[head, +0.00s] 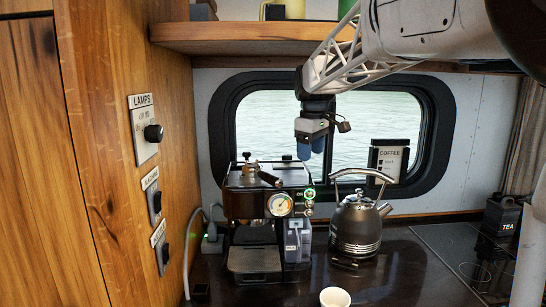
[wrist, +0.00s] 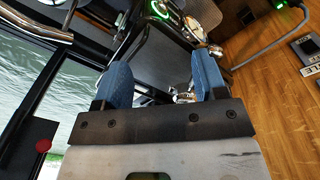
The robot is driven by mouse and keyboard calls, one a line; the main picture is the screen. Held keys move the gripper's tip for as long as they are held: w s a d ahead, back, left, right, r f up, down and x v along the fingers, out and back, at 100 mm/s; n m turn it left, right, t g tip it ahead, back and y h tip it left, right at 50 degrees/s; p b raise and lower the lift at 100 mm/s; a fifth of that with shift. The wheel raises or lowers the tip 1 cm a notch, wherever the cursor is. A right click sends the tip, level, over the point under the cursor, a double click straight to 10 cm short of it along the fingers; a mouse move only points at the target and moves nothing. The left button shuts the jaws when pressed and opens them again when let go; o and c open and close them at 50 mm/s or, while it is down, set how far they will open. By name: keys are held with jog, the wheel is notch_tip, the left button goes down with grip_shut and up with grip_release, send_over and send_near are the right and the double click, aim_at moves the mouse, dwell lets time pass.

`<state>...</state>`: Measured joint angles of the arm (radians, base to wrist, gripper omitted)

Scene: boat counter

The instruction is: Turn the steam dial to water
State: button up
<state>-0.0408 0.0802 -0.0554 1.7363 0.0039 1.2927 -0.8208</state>
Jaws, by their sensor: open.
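The dark espresso machine (head: 254,205) stands on the counter left of centre, with a white round gauge (head: 280,204) on its front. Right of the gauge is a column of small controls (head: 309,203), the top one ringed in green light. I cannot tell for certain which of these is the steam dial; its label is too small to read. My gripper (head: 311,150) hangs above and behind the machine's right side, in front of the window, blue fingers pointing down. In the wrist view my gripper (wrist: 161,75) is open with nothing held, and the green ring (wrist: 160,8) shows beyond the fingers.
A dark metal kettle (head: 356,228) stands right of the machine. A wooden wall with a lamps switch (head: 145,130) is on the left. A shelf (head: 245,32) hangs above.

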jog(key=w+a+n, duration=0.2)
jog(key=w+n, duration=0.1)
jog(key=w, duration=0.9)
jog(key=n+g, duration=0.1)
jog(key=n, duration=0.2)
send_over(287, 155)
jog(key=shift+s+f, duration=0.1)
jog(key=shift+f, duration=0.05)
jog(key=shift+f, duration=0.1)
jog(key=shift+f, duration=3.85)
jog(key=c, duration=0.9)
